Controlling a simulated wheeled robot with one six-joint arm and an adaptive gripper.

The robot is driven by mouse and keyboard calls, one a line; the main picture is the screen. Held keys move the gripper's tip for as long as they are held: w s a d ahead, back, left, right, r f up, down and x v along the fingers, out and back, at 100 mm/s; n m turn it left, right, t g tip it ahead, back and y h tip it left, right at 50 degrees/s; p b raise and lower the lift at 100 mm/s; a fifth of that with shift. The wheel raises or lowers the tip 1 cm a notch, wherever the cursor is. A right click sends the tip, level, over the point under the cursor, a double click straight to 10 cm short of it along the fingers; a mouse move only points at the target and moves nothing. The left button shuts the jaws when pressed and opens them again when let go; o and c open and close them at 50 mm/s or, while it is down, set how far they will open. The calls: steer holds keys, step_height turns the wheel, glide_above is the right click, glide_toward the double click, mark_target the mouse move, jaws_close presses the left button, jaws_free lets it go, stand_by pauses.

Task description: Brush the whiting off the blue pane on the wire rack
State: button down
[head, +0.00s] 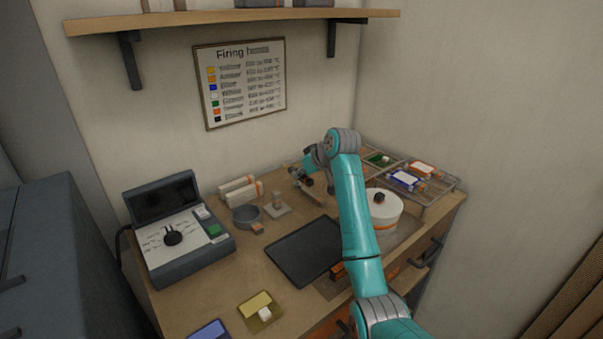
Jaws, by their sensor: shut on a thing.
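The blue pane (407,180) lies on the wire rack (440,191) at the back right of the bench. Pale whiting covers most of its face and blue shows at its edges. My gripper (309,182) is left of the rack, low over a wooden rest (318,198) at the back of the bench. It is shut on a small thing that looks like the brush. The arm and fingers hide most of it, so its shape is unclear. The gripper is well apart from the blue pane.
An orange-edged whitened pane (423,168) and a green one (380,159) share the rack. A round white pot (384,212) with a dark knob stands between arm and rack.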

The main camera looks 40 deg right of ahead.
step_height(320, 180, up, 11)
stand_by(1.1)
